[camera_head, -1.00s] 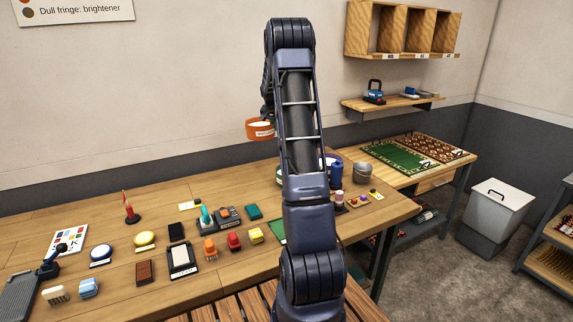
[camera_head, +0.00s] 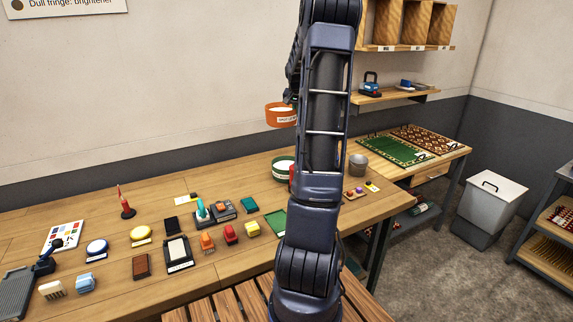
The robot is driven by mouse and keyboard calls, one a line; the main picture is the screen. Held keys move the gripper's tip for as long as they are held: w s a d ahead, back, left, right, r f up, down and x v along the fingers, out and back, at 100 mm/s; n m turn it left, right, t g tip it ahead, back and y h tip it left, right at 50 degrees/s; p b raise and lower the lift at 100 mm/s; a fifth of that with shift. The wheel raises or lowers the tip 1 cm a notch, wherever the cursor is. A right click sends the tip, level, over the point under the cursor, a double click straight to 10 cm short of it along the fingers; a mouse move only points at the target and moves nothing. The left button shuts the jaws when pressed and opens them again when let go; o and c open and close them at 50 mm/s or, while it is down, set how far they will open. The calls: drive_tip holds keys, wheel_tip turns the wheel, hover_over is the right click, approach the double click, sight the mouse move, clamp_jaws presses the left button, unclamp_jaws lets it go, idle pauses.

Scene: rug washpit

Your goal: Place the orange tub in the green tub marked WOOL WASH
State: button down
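The orange tub (camera_head: 279,117) hangs in the air above the back of the bench, upright, with a white label on its front and pale contents. My gripper (camera_head: 292,98) is mostly hidden behind my arm. Its fingers do not show clearly, but the tub is held up at its end. A green tub with a pale band (camera_head: 283,172) stands on the bench below the orange tub, partly covered by my arm. I cannot read a label on it. A clear gap separates the two tubs.
A red item (camera_head: 292,178) stands right beside the green tub, mostly behind my arm. A grey metal cup (camera_head: 358,164) stands further right. Brushes, pads and blocks cover the bench front. A wall shelf (camera_head: 400,97) is at upper right. The bench's back left is fairly clear.

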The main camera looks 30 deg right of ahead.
drive_tip(key=s+f, duration=0.1)
drive_tip(key=f, duration=0.5)
drive_tip(key=s+f, duration=0.1)
drive_tip(key=f, duration=0.5)
drive_tip(key=s+f, duration=0.1)
drive_tip(key=f, duration=0.5)
drive_tip(key=shift+s+d+f, duration=0.2)
drive_tip(key=shift+d+f, duration=0.05)
drive_tip(key=shift+d, duration=0.15)
drive_tip(key=shift+f, duration=0.6)
drive_tip(key=c, duration=1.6)
unclamp_jaws()
